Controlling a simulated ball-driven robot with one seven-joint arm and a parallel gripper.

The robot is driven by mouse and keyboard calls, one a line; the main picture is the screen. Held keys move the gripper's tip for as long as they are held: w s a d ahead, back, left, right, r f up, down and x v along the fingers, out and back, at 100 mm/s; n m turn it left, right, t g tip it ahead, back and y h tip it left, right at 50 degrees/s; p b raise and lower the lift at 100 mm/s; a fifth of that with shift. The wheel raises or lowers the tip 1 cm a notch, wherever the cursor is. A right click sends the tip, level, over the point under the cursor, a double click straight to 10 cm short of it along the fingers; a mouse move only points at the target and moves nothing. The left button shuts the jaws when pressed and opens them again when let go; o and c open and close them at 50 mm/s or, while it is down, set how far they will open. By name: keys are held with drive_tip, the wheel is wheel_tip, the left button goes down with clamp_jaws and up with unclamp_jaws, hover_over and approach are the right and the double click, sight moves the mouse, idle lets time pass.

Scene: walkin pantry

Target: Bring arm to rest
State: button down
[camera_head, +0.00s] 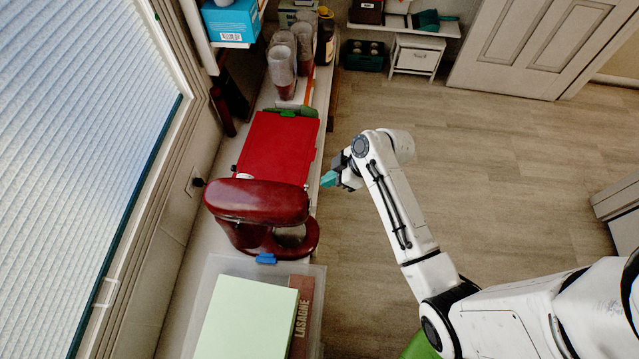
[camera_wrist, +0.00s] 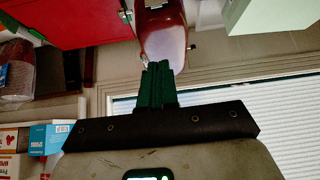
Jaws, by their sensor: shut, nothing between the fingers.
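My gripper (camera_head: 330,179) is at the end of my white arm, just off the right edge of the counter, beside the red board and the red stand mixer (camera_head: 258,205). Its green fingers are shut and empty. In the wrist view my gripper (camera_wrist: 158,68) shows its fingers together, pointing toward part of the red mixer (camera_wrist: 162,35). The arm is bent at the elbow and reaches out over the floor from the lower right. Nothing hangs from the gripper.
The counter holds a red board (camera_head: 277,148), stacked clear cups (camera_head: 282,72), a clear bin (camera_head: 318,290) with a lasagne box (camera_head: 301,316), and a blue box (camera_head: 231,20) above. A low white cabinet (camera_head: 416,58) stands behind. The wooden floor (camera_head: 490,170) right of my arm is clear.

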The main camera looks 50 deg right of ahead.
drive_tip(key=shift+s+d+r, duration=0.2)
drive_tip(key=shift+s+r, duration=0.15)
drive_tip(key=shift+r, duration=0.1)
